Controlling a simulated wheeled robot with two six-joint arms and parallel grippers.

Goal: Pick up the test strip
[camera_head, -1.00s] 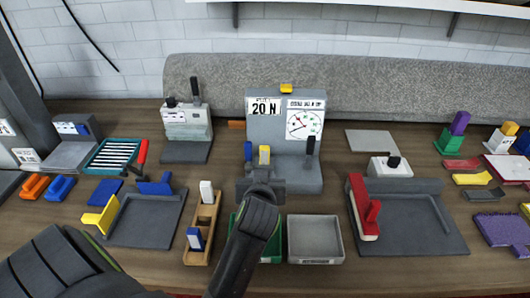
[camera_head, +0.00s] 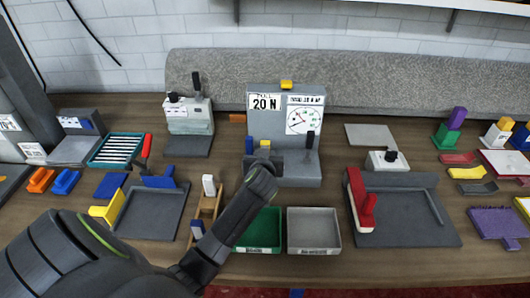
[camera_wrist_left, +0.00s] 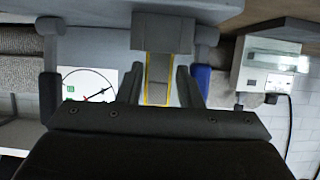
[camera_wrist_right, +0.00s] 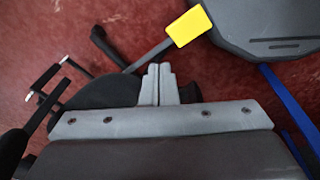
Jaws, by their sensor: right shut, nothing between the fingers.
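The pull tester (camera_head: 284,120) is a grey stand marked 20 N with a round dial, at the middle back of the table. A narrow strip with yellow edges (camera_wrist_left: 157,92) hangs at its grey clamp block in the left wrist view; I take it for the test strip. Its yellow end (camera_head: 265,144) shows in the head view. My left gripper (camera_wrist_left: 158,85) is open at the tester, one finger on each side of the strip, with gaps visible. My right gripper (camera_wrist_right: 160,84) is shut and empty over the red floor, outside the head view.
A green bin (camera_head: 262,232) and a grey bin (camera_head: 314,231) stand in front of the tester. A wooden holder (camera_head: 206,212) is partly behind my left arm. Dark trays lie left (camera_head: 150,215) and right (camera_head: 405,212). A blue post (camera_head: 249,145) stands beside the strip.

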